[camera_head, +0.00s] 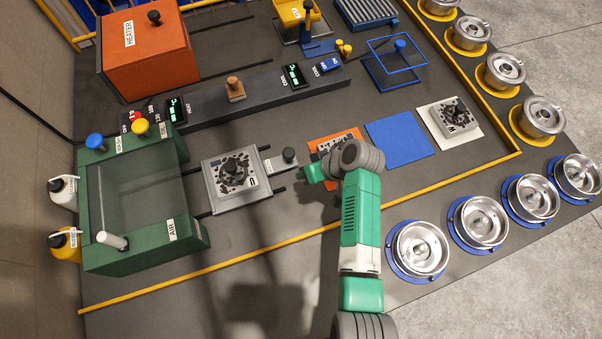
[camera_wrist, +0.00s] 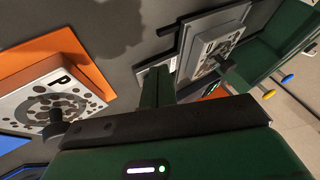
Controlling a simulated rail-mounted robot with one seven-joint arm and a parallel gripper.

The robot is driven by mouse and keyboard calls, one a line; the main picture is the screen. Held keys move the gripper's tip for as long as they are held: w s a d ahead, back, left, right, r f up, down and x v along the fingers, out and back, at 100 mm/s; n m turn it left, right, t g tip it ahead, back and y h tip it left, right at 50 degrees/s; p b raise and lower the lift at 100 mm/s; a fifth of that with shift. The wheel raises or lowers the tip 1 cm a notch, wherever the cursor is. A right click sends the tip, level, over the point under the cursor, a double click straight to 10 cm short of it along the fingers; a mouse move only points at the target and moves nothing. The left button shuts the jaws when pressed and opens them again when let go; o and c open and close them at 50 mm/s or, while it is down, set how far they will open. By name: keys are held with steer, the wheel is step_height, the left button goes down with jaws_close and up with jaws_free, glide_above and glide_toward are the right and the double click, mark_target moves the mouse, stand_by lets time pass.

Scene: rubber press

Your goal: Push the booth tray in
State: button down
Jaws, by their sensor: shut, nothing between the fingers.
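The booth tray (camera_head: 210,190) is a grey plate drawn out to the right of the green AIR booth (camera_head: 180,235), on two dark rails. A grey patterned mould plate (camera_head: 236,174) lies on it. A grey block with a round knob (camera_head: 285,158) is at the tray's right end. My gripper (camera_head: 304,173) is shut and empty, just right of this block; I cannot tell whether they touch. In the wrist view, my gripper (camera_wrist: 158,85) points toward the tray (camera_wrist: 190,42), with the green booth (camera_wrist: 265,40) beyond.
An orange mat (camera_head: 318,144) with a patterned plate is partly hidden behind my arm. A blue mat (camera_head: 400,137) lies farther right. A yellow rail (camera_head: 265,249) runs along the front, and metal bowls (camera_head: 418,248) stand outside it. A long grey console (camera_head: 260,98) stands behind the tray.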

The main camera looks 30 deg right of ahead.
steer(key=b+x, duration=0.1)
steer(key=x, duration=0.5)
steer(key=shift+f+b, duration=0.1)
steer(key=shift+b, duration=0.2)
steer(key=shift+w+a, duration=0.2)
steer(key=shift+a, duration=0.5)
steer(key=shift+w+a, duration=0.2)
steer(key=shift+a, duration=0.5)
steer(key=shift+w+a, duration=0.25)
steer(key=shift+a, duration=0.45)
steer(key=shift+a, duration=0.1)
